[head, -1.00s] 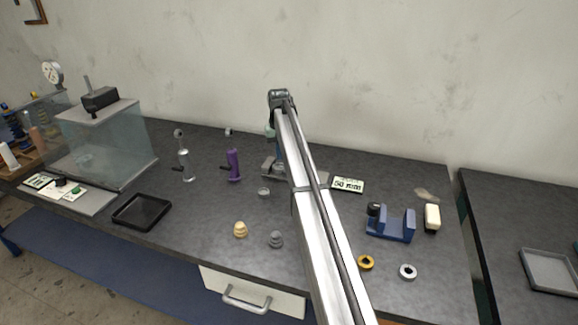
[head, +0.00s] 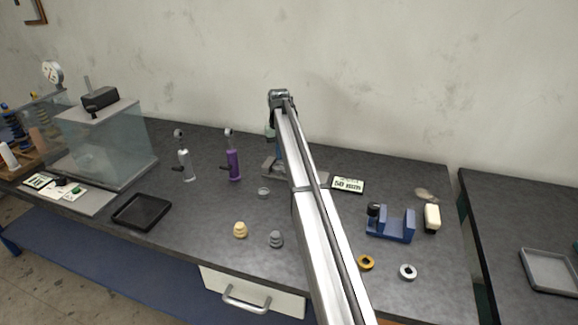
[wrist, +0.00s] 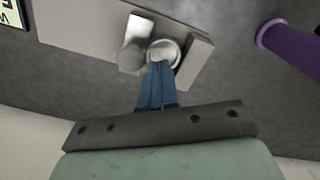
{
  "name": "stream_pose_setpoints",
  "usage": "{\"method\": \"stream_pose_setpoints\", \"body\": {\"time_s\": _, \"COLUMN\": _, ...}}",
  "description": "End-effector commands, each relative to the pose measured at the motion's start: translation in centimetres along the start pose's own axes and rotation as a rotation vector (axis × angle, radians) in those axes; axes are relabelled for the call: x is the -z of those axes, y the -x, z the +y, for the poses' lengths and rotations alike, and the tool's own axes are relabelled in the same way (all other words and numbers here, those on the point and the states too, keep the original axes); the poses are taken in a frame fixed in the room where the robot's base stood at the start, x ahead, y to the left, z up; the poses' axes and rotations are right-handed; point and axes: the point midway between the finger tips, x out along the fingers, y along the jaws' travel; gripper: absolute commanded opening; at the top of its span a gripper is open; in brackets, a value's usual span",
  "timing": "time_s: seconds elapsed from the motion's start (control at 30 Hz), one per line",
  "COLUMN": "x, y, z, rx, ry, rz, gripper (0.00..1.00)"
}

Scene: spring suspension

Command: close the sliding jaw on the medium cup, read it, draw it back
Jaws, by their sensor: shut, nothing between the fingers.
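My gripper (wrist: 158,66) is shut and empty, its blue fingers pointing down at a grey measuring stand (wrist: 95,18). A pale round cup (wrist: 164,46) sits on the stand at the fingertips; I cannot tell whether they touch it. A short grey cylinder (wrist: 133,54), perhaps the sliding jaw, stands close beside the cup in the wrist view, against an upright block; any gap is unclear. In the head view the stand (head: 270,169) is partly hidden by my arm, which also hides the fingertips. A display (head: 348,185) right of the stand reads about 50 mm.
A purple damper (head: 233,165) and a grey one (head: 185,165) stand left of the stand. A small ring (head: 264,192), a yellow piece (head: 240,230) and a grey piece (head: 276,239) lie in front. A blue holder (head: 391,224) stands right; a black tray (head: 142,211) lies left.

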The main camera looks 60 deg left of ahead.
Motion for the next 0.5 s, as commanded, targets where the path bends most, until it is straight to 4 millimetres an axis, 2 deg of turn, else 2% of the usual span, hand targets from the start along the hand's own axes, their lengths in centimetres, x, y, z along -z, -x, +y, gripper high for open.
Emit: {"method": "stream_pose_setpoints", "body": {"time_s": 0.5, "x": -0.01, "y": -0.44, "z": 0.0, "rx": 0.0, "ry": 0.0, "rz": 0.0, "gripper": 0.0}}
